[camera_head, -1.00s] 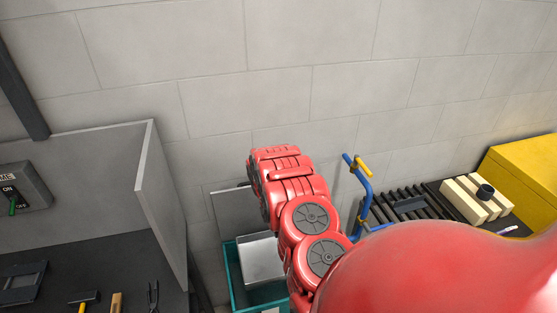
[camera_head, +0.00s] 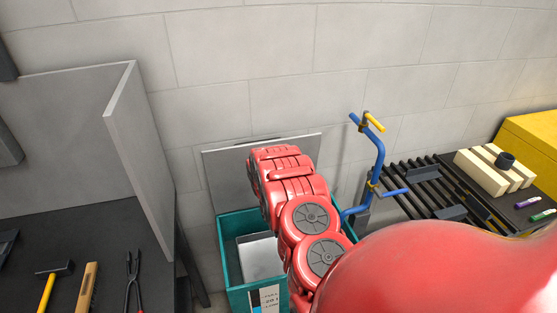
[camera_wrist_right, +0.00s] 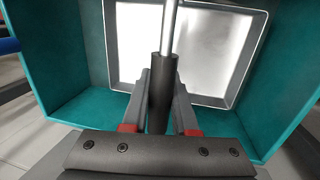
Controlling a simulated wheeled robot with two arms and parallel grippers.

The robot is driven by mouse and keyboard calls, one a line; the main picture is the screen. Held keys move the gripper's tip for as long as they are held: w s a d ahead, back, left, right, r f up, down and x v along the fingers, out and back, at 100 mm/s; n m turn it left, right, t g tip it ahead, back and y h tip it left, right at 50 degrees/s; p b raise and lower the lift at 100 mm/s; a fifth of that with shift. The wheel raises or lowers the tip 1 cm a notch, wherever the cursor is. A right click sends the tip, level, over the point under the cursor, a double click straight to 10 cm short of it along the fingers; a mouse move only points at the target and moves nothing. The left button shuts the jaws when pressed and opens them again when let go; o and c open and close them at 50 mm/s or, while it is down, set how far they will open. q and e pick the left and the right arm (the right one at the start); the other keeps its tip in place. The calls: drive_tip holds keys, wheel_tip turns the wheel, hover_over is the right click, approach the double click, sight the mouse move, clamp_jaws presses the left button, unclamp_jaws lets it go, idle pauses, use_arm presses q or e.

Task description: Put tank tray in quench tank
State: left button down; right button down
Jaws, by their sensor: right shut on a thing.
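The quench tank is a teal, open-topped box (camera_head: 232,268) at the bottom middle of the head view; its wall also shows in the wrist view (camera_wrist_right: 70,85). The tank tray is a shallow metal tray (camera_wrist_right: 125,45), partly visible in the head view (camera_head: 258,256) within the outline of the tank's opening. Its depth relative to the rim is hard to tell. My right gripper (camera_wrist_right: 161,95) is shut on the tray's upright dark handle (camera_wrist_right: 165,68). In the head view my red right arm hides that gripper and part of the tank. My left gripper is out of view.
A grey panel (camera_head: 225,180) stands behind the tank against the block wall. A bench with a hammer (camera_head: 50,280) and tongs (camera_head: 132,280) is at left. A blue stand (camera_head: 378,160) and a black slatted rack (camera_head: 425,185) are at right.

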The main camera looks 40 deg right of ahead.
drive_tip(key=shift+f+p, duration=0.5)
drive_tip(key=shift+f, duration=3.3)
drive_tip(key=shift+f+b, duration=0.5)
drive_tip(key=shift+f, duration=1.05)
drive_tip(key=c, duration=0.7)
unclamp_jaws()
